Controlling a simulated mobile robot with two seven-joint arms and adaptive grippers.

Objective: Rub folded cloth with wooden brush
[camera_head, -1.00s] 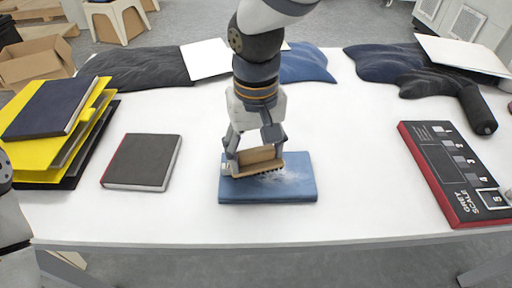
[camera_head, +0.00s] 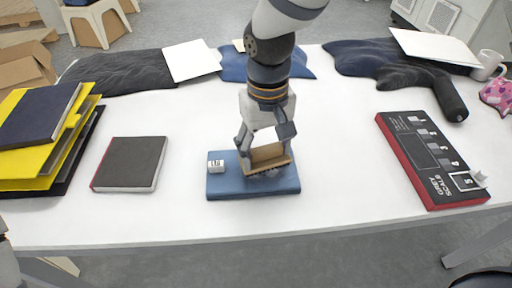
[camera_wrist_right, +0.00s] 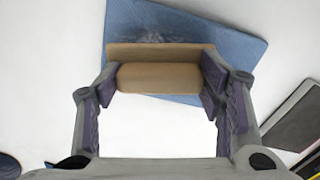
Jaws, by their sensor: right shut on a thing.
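My right gripper (camera_head: 266,143) is shut on the wooden brush (camera_head: 268,156), fingers on either side of its block. In the right wrist view the brush (camera_wrist_right: 158,75) sits squarely between the fingertips, with my gripper (camera_wrist_right: 160,88) around it. The blue folded cloth (camera_head: 228,187) lies flat on the table, and the brush is over its right half, bristles down. Bristle contact with the cloth is hard to make out. A pale worn patch shows on the cloth (camera_wrist_right: 235,48) just past the brush.
A dark notebook (camera_head: 130,164) lies left, stacked folders (camera_head: 62,150) farther left. A grey-scale board (camera_head: 425,165) lies right. Dark garments (camera_head: 125,72) line the back. White table (camera_head: 340,170) is clear around the cloth.

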